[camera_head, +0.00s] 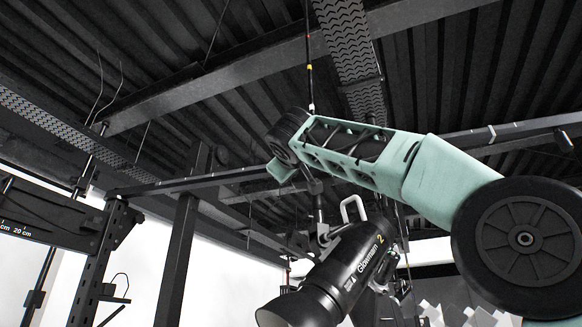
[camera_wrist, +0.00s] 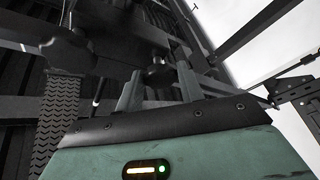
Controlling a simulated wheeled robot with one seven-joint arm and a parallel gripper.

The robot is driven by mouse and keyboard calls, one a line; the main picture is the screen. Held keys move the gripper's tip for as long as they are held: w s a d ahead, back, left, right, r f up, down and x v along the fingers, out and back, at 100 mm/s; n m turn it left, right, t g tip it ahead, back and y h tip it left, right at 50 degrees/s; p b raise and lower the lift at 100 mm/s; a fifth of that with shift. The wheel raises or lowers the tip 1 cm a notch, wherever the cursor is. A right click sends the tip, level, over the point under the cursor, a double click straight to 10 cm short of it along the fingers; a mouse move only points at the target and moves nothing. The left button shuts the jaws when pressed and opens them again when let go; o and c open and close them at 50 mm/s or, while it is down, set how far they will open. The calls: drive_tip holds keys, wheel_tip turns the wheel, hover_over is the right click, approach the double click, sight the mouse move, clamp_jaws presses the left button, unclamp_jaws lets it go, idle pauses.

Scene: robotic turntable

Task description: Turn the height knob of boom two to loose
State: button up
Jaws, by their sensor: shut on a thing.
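The height knob (camera_wrist: 157,75) shows in the wrist view as a small dark knob between my fingertips. My gripper (camera_wrist: 158,82) has a finger on each side of it and is shut on it. The knob's marking and turn position cannot be read. In the head view, my teal arm reaches up from the right, and its wrist hides the knob and most of the gripper. A black lamp (camera_head: 345,268) marked with a 2 hangs tilted just below my wrist, with a light-coloured handle (camera_head: 353,209) above it.
Dark beams (camera_head: 215,80) and a patterned rail (camera_head: 345,40) run overhead. A thin cable (camera_head: 309,70) hangs close to my wrist. A black rack with a scale (camera_head: 45,215) stands at the left, beside a dark post (camera_head: 178,255). Open space lies between post and lamp.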

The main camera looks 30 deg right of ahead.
drive_tip(key=n+y+p, duration=0.1)
drive_tip(key=n, duration=0.2)
drive_tip(key=n+g+y+p, duration=0.1)
drive_tip(key=n, duration=0.2)
drive_tip(key=n+g+p, duration=0.1)
drive_tip(key=n, duration=0.2)
drive_tip(key=shift+r+y, duration=0.3)
drive_tip(key=shift+y, duration=0.1)
drive_tip(key=o, duration=1)
drive_tip(key=shift+s, duration=0.1)
drive_tip(key=b+v, duration=0.2)
drive_tip(key=v, duration=1.5)
drive_tip(key=shift+s+a+r+b, duration=0.1)
drive_tip(key=shift+s+r+b, duration=0.05)
drive_tip(key=shift+b, duration=0.2)
